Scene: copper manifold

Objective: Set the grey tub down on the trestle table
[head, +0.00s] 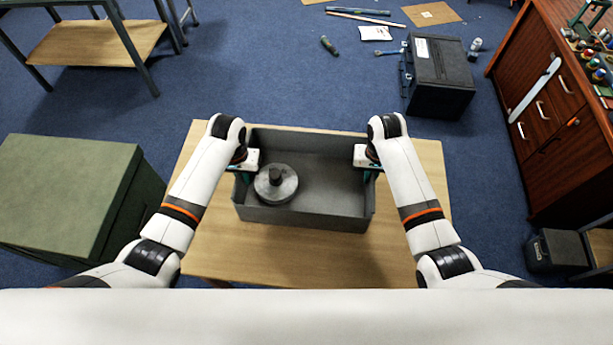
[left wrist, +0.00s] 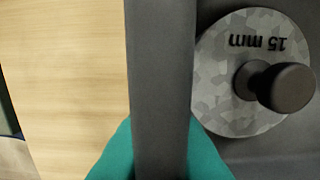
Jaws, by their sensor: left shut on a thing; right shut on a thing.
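The grey tub (head: 325,160) is an open rectangular box over the wooden trestle table (head: 290,258). It looks level, and I cannot tell whether its base touches the top. A round grey disc with a dark knob (head: 276,184) lies inside at the left; in the left wrist view it reads "15 mm" (left wrist: 250,75). My left gripper (head: 241,172) is shut on the tub's left wall, and its teal fingers straddle the rim (left wrist: 160,150) in the left wrist view. My right gripper (head: 370,174) is shut on the right wall. The fingertips are partly hidden in the head view.
A green box (head: 60,190) stands left of the table. A black case (head: 438,75) and loose items lie on the blue floor beyond. A wooden drawer cabinet (head: 550,110) stands at the right. The table's front part is clear.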

